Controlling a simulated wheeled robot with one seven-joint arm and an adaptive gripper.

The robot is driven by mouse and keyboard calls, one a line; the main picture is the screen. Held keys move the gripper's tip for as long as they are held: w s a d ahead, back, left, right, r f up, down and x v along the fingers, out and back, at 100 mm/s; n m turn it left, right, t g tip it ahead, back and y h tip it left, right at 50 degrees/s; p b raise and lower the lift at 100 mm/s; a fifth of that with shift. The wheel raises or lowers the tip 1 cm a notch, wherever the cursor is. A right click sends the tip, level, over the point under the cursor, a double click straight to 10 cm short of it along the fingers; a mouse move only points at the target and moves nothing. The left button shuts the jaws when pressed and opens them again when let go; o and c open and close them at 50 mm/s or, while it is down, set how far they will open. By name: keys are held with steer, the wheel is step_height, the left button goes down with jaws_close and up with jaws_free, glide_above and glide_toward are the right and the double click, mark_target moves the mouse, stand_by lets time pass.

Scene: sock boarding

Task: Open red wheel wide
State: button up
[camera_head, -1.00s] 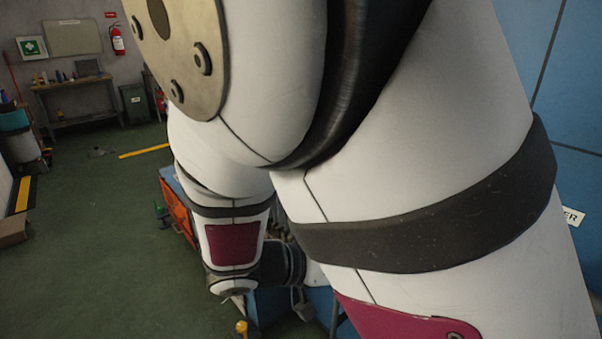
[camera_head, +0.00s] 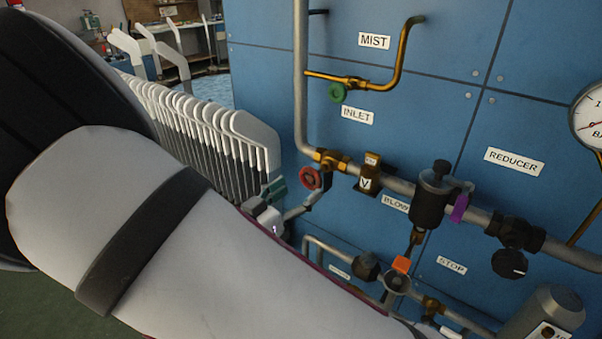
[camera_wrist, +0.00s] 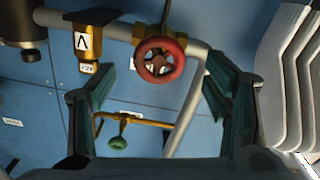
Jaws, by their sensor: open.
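The red wheel (camera_head: 311,178) is a small round handwheel on a brass valve, where the grey upright pipe meets the horizontal pipe on the blue panel. It also shows in the wrist view (camera_wrist: 159,59), upper middle, facing the camera. My gripper (camera_wrist: 165,92) is open and empty in the wrist view, with one dark green jaw on each side. The wheel appears between and beyond the jaws, and I see no contact. In the head view the gripper's end (camera_head: 275,197) is mostly hidden behind my white forearm, just left of the wheel.
A row of white sock boards (camera_head: 225,135) stands close at the left of the wheel. A green wheel (camera_head: 337,92) sits above on a brass branch. A gauge (camera_head: 591,115) is at the right edge.

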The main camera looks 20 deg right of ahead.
mark_target(309, 182)
steer(key=shift+x, duration=2.75)
steer(key=shift+c, duration=0.5)
steer(key=c, duration=1.1)
